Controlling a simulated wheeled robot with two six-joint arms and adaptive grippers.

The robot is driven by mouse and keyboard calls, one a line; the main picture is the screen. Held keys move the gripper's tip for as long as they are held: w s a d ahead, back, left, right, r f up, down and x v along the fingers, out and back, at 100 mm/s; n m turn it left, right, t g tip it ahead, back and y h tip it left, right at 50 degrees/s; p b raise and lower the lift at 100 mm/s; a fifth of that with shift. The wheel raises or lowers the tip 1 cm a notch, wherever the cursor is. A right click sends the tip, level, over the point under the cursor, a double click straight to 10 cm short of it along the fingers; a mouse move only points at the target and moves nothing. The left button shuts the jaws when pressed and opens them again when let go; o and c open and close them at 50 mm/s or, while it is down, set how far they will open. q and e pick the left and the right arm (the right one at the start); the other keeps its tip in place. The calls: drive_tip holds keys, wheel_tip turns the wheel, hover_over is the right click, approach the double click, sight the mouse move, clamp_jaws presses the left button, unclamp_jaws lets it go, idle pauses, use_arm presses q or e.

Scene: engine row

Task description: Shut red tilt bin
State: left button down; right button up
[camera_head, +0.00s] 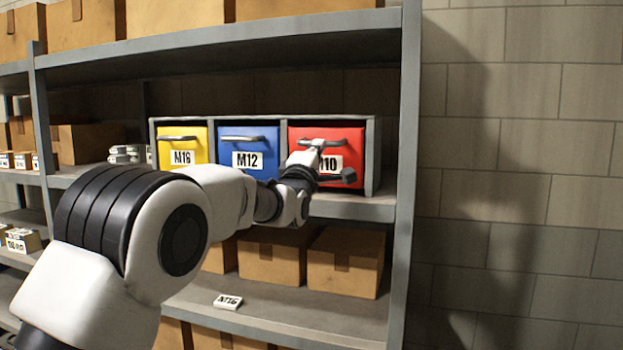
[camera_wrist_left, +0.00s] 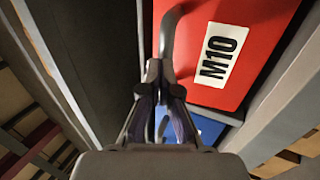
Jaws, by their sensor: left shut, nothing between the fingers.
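The red tilt bin (camera_head: 352,138), labelled M10, is the rightmost of three bins in a grey case on the shelf. A dark gap shows along its top edge; how far it tilts out is hard to tell. Its grey handle (camera_wrist_left: 171,32) runs down to the fingertips in the wrist view. My left gripper (camera_head: 322,148) is in front of the red bin at its handle and hides part of the label. In the wrist view my left gripper (camera_wrist_left: 163,75) is shut and empty, its tips close to the handle; contact is unclear. My right gripper is out of view.
The blue M12 bin (camera_head: 233,134) and yellow M16 bin (camera_head: 196,146) stand left of the red one. A shelf upright (camera_head: 403,150) rises just right of the case. Cardboard boxes (camera_head: 345,262) sit below. A bare block wall (camera_head: 540,170) is at the right.

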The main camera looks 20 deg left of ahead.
use_arm(q)
drive_tip(key=shift+w+r, duration=0.45)
drive_tip(key=shift+w, duration=0.15)
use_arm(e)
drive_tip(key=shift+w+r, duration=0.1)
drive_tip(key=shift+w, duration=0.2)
use_arm(q)
drive_tip(key=shift+r, duration=0.25)
